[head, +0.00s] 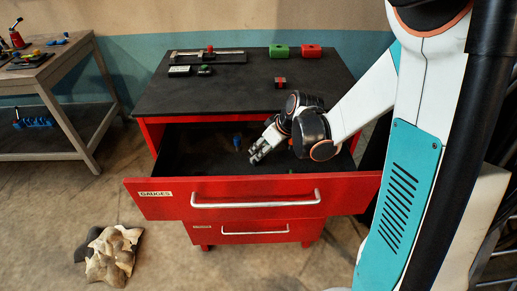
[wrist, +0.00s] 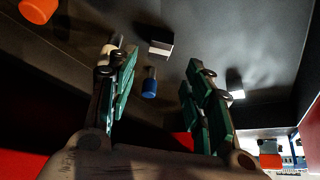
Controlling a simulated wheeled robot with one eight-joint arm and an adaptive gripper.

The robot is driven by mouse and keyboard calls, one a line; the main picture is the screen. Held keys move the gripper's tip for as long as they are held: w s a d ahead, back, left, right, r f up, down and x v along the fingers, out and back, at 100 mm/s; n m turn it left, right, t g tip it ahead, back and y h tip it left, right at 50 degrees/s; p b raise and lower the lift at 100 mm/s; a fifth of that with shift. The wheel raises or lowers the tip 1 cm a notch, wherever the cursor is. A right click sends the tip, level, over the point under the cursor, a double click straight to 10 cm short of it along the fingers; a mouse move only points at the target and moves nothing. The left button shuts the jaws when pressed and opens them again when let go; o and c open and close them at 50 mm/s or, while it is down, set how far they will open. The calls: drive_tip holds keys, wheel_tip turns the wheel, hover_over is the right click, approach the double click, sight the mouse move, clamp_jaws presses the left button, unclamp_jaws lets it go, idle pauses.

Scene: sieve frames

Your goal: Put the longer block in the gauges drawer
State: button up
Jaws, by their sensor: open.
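The drawer labelled GAUGES (head: 255,186) is pulled open at the top of a red cabinet. My gripper (head: 256,154) is inside or just over this drawer, fingers pointing down and left. A smaller red and dark block (head: 280,82) sits nearer the front edge.
A small blue item (head: 237,142) is in the drawer; a blue-ended item (wrist: 150,85) and a black-and-white block (wrist: 160,46) show in the wrist view. A measuring tool (head: 209,56) lies on the cabinet top. A closed lower drawer (head: 254,233) is below. Crumpled cloth (head: 110,254) lies on the floor.

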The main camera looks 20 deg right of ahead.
drive_tip(key=shift+p+v, duration=0.5)
drive_tip(key=shift+v, duration=1.75)
